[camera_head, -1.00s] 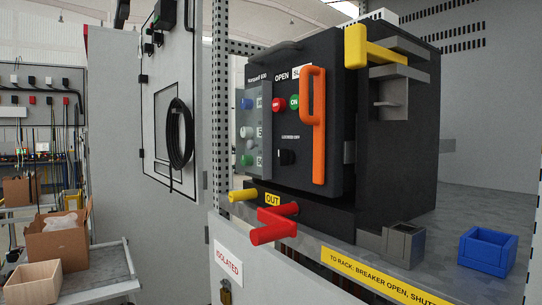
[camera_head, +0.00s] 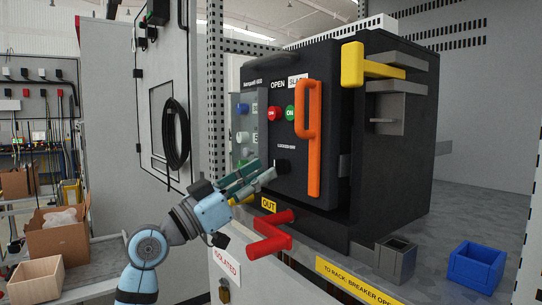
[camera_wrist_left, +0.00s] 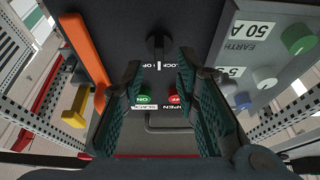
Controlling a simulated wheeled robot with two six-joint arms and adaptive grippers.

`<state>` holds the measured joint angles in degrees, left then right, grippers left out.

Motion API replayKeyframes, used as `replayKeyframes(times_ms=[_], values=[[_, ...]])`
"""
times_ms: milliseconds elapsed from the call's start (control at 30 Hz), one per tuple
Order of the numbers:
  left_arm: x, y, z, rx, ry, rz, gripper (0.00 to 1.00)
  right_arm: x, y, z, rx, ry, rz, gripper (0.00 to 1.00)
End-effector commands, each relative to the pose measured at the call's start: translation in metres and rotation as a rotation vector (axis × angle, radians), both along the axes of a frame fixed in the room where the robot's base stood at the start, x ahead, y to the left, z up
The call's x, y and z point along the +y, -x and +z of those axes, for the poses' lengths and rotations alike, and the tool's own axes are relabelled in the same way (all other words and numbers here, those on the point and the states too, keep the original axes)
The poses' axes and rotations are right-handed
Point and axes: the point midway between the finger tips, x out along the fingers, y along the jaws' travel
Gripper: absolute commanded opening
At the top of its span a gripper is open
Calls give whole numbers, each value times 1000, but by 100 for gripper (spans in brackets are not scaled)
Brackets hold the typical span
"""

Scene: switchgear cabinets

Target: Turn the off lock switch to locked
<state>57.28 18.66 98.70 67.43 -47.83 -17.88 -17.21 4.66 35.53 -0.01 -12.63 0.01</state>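The off lock switch (camera_head: 283,167) is a small black knob on the dark front panel of the breaker, below the red and green buttons and beside a "LOCKED OFF" label (camera_head: 287,147). My left gripper (camera_head: 265,168) points at it from the lower left. In the left wrist view the switch (camera_wrist_left: 158,44) lies ahead between the open fingers, with a white mark just beside it. The left gripper (camera_wrist_left: 158,66) is open and empty; the fingers do not appear closed on the knob. Its exact setting is hard to read. My right gripper is out of view.
An orange handle (camera_head: 313,140) stands right of the switch. The red OFF button (camera_head: 274,113) and green ON button (camera_head: 290,113) sit above. A red handle (camera_head: 268,238) juts out below. A grey panel with coloured knobs (camera_wrist_left: 262,75) is close by the gripper.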

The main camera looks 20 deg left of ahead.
Motion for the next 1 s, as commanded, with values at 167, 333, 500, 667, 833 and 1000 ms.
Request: replayKeyframes(times_ms=[167, 333, 500, 667, 833, 1000], values=[[-16, -20, 12, 2, 0, 1, 28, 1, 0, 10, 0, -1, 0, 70], [-20, -25, 12, 1, -1, 2, 28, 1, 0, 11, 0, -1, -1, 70], [-20, -25, 11, 1, -1, 2, 28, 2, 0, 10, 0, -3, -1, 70], [-20, -25, 11, 1, -1, 2, 6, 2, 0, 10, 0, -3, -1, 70], [-20, -25, 12, 1, -1, 2, 0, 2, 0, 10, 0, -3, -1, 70], [-20, -25, 12, -3, -4, 2, 0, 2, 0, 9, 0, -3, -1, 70]])
